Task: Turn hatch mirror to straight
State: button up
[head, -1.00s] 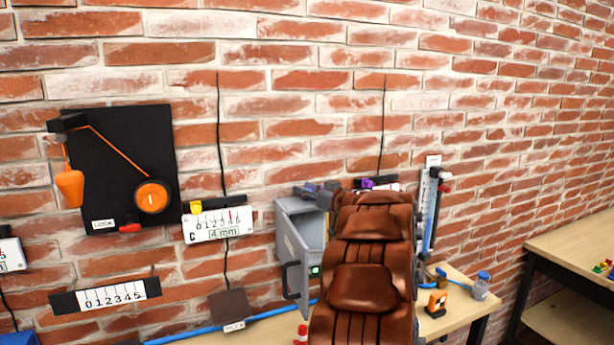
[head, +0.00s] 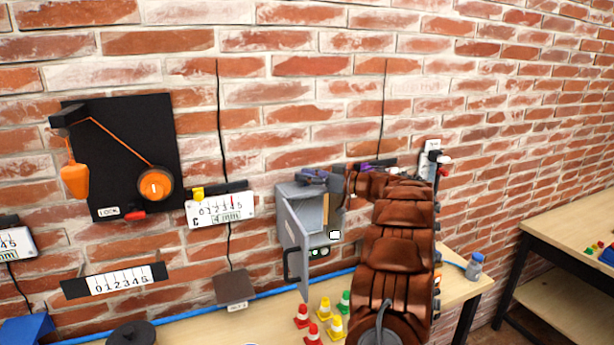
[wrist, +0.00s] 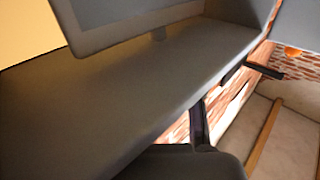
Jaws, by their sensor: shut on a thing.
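The hatch is a grey wall box (head: 288,193) in the head view, with its door (head: 296,245) swung open toward me. A tan upright patch (head: 326,212) shows inside; I cannot tell if it is the mirror's face. My gripper (head: 318,177), dark grey, is at the box's upper edge, at the end of my brown-sleeved arm. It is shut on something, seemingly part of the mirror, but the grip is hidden. In the wrist view a framed grey panel (wrist: 130,18) and a broad dark grey surface (wrist: 120,95) fill most of the picture.
Several small cones (head: 325,308) stand on the bench below. A blue pipe (head: 270,290) runs along the wall. A blue-capped jar (head: 474,265) is right of my arm.

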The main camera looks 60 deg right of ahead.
dwell(0.6)
jog(key=o, duration=1.2)
jog(key=shift+c, duration=0.2)
jog(key=shift+s, duration=0.2)
jog(key=s+d, duration=0.2)
jog(key=s, duration=0.9)
jog(key=shift+s+d, duration=0.3)
